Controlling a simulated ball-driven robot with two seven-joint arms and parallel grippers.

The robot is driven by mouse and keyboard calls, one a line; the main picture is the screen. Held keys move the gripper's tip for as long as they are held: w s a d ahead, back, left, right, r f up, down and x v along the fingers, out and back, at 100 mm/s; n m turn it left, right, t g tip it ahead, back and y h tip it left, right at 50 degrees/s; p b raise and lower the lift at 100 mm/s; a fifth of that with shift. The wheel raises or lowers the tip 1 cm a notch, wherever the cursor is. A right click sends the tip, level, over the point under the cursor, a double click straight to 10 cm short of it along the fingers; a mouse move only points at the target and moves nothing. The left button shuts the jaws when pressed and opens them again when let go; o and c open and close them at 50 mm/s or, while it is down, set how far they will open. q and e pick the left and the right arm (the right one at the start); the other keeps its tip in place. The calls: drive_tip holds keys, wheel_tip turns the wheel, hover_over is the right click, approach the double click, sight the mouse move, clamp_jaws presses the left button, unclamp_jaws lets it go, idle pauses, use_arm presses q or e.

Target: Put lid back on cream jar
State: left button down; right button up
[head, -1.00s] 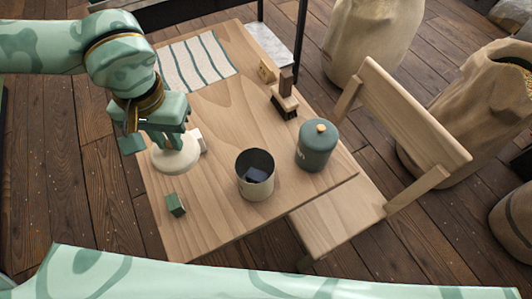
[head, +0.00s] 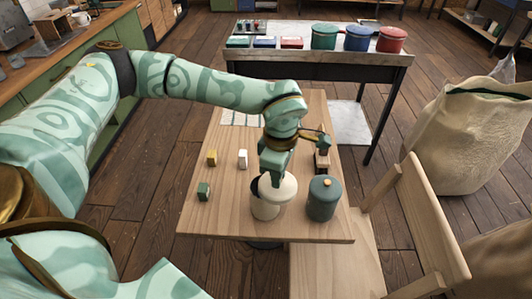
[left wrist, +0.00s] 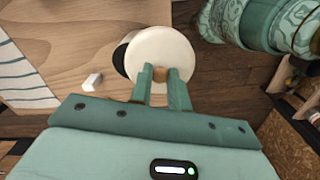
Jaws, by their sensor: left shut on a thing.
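The cream jar (head: 265,209) stands upright near the front edge of the wooden table. My left gripper (head: 276,172) is shut on the knob of the round cream lid (head: 284,190) and holds it over the jar, off to the right of its mouth. A dark part of the opening shows at the lid's left. In the left wrist view the fingers (left wrist: 160,76) grip the lid's knob, and the lid (left wrist: 160,48) hides most of the jar. I cannot tell whether lid and rim touch. My right gripper is not in view.
A lidded green jar (head: 323,200) stands close to the right. A brush (head: 321,160) is behind it. A chair (head: 425,225) stands at the right. The table's front left is clear.

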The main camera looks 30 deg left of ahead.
sight(265, 177)
use_arm(q)
drive_tip(key=w+a+n+p, duration=0.1)
drive_tip(key=n, duration=0.2)
drive_tip(key=a+n+p, duration=0.1)
drive_tip(key=n, duration=0.3)
drive_tip(key=w+a+n+p, duration=0.1)
drive_tip(key=n, duration=0.3)
drive_tip(key=shift+w+a+f, duration=0.25)
drive_tip(key=shift+w, duration=0.1)
use_arm(e)
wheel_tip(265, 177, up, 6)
drive_tip(key=p, duration=0.2)
use_arm(q)
drive_tip(key=a+f+n+b, duration=0.1)
drive_tip(key=f+n, duration=0.1)
drive_tip(key=n, duration=0.1)
drive_tip(key=a+f+n+b, duration=0.1)
drive_tip(key=f+n, duration=0.1)
drive_tip(key=n, duration=0.1)
drive_tip(key=w+a+f+n+b, duration=0.1)
drive_tip(key=f+n+b, duration=0.1)
drive_tip(key=n, duration=0.1)
drive_tip(key=shift+f, duration=0.2)
drive_tip(key=shift+d+f+b, duration=0.1)
drive_tip(key=shift+f+b, duration=0.25)
drive_tip(key=shift+f, duration=0.55)
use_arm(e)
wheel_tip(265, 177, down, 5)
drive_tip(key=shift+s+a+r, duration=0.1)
